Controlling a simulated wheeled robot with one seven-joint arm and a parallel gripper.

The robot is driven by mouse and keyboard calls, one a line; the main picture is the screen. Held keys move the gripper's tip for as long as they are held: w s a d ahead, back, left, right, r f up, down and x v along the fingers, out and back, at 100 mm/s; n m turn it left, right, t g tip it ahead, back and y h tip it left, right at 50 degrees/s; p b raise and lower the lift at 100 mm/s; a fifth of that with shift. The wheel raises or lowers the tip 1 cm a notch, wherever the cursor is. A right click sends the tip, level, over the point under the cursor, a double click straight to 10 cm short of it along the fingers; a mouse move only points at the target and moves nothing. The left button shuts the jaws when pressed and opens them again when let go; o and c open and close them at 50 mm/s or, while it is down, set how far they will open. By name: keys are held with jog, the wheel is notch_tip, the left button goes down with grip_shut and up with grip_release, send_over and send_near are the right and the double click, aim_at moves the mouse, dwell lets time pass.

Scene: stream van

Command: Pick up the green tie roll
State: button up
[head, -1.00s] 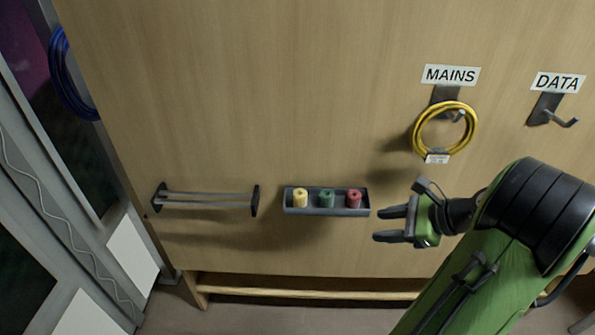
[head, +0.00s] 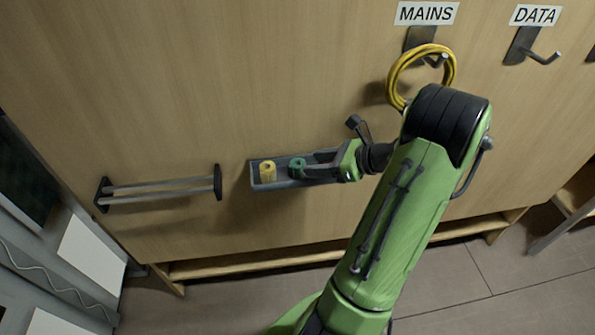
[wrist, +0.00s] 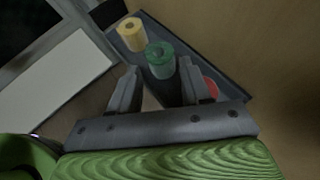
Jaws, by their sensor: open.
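The green tie roll (head: 297,167) stands in the grey tray (head: 258,185) on the wooden wall, just right of the yellow roll (head: 267,171). My gripper (head: 305,170) is over the tray's right part, its fingertips close to the green roll. In the wrist view the green roll (wrist: 160,59) shows just beyond and between the two fingertips (wrist: 158,75). The jaws are open and nothing is held. The red roll (wrist: 209,88) is partly hidden behind the right finger in the wrist view, and hidden by my gripper in the head view.
A yellow cable coil (head: 394,82) hangs on the hook under the MAINS label (head: 426,13), close above my arm. The DATA hook (head: 537,55) is empty. A two-bar rack (head: 160,188) is left of the tray. A wooden ledge (head: 240,261) runs below.

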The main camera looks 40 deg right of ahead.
aim_at(302, 164)
jog(key=b+x, duration=0.1)
jog(key=x, duration=0.4)
jog(key=shift+s+r, duration=0.1)
jog(key=shift+c, duration=0.2)
